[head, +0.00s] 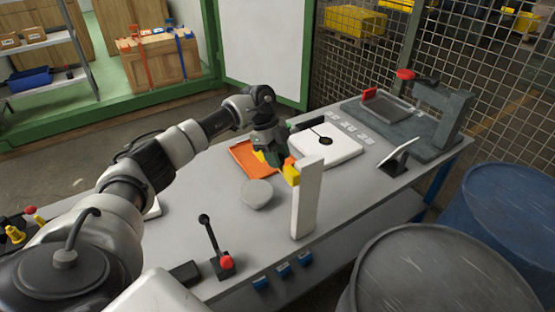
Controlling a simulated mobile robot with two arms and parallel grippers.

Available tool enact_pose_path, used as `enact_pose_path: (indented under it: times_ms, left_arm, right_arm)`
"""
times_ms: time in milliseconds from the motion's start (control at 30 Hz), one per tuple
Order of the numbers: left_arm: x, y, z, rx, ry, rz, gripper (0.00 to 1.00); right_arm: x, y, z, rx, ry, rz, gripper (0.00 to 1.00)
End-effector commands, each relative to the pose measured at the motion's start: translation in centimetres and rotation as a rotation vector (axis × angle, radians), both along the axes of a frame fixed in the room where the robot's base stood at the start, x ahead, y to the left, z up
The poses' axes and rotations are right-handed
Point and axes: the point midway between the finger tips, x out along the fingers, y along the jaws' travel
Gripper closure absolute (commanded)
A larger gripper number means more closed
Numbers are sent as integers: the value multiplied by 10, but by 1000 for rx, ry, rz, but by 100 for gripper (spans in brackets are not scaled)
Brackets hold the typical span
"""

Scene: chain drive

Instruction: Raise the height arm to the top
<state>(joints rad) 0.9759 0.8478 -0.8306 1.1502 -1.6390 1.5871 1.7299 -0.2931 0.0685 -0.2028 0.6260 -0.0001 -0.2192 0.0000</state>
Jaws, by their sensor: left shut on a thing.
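A white upright post (307,205) stands near the front edge of the grey table. A yellow arm (291,174) shows at the top of its left side; I take this for the height arm. My left gripper (277,160) reaches in from the left and is shut on the yellow arm, close beside the post. The dark fingers hide part of the arm, and another bit of yellow shows on the gripper's left. My right gripper is not in view.
A grey rounded piece (257,194) and an orange tray (243,157) lie near the gripper. A white square plate (340,149) is behind the post. A black-knobbed lever (210,233) stands at the front. A grey press (449,118) is at right, and barrels (435,275) stand beside the table.

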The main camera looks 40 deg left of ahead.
Motion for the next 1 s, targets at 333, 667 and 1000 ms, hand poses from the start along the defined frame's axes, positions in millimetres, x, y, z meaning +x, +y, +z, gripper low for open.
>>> enact_pose_path:
  times_ms: [333,667,1000]
  left_arm:
    - [0,0,1,0,-2,0,100]
    - [0,0,1,0,-1,0,40]
    - [1,11,24,0,-6,1,40]
  right_arm:
    - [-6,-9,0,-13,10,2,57]
    - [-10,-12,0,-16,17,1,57]
    - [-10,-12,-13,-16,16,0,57]
